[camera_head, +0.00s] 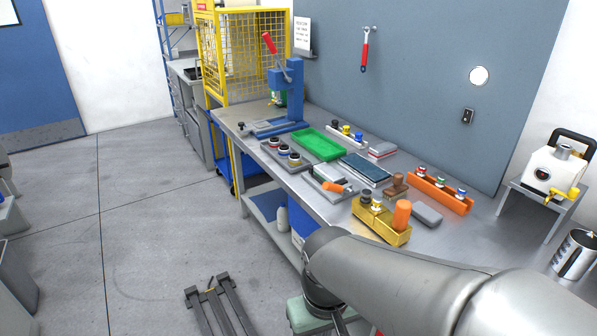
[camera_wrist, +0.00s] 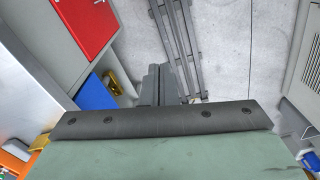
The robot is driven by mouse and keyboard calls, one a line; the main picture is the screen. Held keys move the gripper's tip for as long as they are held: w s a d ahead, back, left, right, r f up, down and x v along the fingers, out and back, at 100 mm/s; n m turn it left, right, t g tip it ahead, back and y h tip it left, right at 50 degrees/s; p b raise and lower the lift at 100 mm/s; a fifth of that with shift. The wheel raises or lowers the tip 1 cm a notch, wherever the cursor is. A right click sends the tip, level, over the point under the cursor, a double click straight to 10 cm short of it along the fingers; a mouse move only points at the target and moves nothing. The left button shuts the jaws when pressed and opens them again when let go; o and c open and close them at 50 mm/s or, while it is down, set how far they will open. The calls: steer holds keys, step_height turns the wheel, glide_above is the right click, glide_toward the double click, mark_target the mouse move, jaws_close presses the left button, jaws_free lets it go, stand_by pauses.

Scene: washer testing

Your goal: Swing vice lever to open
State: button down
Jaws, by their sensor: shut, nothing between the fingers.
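A blue bench device (camera_head: 287,90), which I take for the vice, stands at the far left end of the bench. Its lever (camera_head: 269,43) has a red grip and slants up to the left, clear of the bench. A flat blue and grey base part (camera_head: 262,128) sits low at its foot. My gripper is at the near front side of the bench, far from the lever, and mostly hidden by my arm in the head view. In the wrist view my gripper (camera_wrist: 161,84) is shut and empty, with the floor beyond it. The lever is not in the wrist view.
On the bench are a green tray (camera_head: 317,144), a yellow block (camera_head: 381,222) with parts, an orange rack (camera_head: 441,191) and several small holders. A yellow cage (camera_head: 240,50) stands behind the blue device. Dark rails (camera_head: 219,305) lie on the floor. The floor left of the bench is open.

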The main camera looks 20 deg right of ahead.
steer(key=c, duration=1.4)
jaws_free()
steer(key=shift+w+d, duration=0.15)
steer(key=shift+o, duration=1.1)
steer(key=w+d+n+g+h, duration=0.1)
steer(key=w+d+n+h, duration=0.2)
steer(key=w+n, duration=0.1)
steer(key=w+d+f+n+h+b, duration=0.1)
steer(key=w+d+n+h, duration=0.2)
steer(key=w, duration=0.4)
steer(key=shift+w+d+f+n+g, duration=0.3)
steer(key=shift+n+g, duration=0.1)
steer(key=shift+n, duration=0.3)
steer(key=n+t+h+b, duration=0.2)
steer(key=n+t+h, duration=0.6)
steer(key=n+h, duration=0.5)
glide_toward(330, 186)
steer(key=w+d, duration=0.1)
steer(key=d, duration=0.2)
steer(key=w+d+n+y+p, duration=0.1)
steer(key=w+d, duration=0.1)
steer(key=d, duration=0.1)
steer(key=w+d+n+y+p, duration=0.1)
steer(key=d, duration=0.3)
steer(key=shift+w+d+r, duration=0.1)
steer(key=shift+w, duration=0.3)
jaws_close()
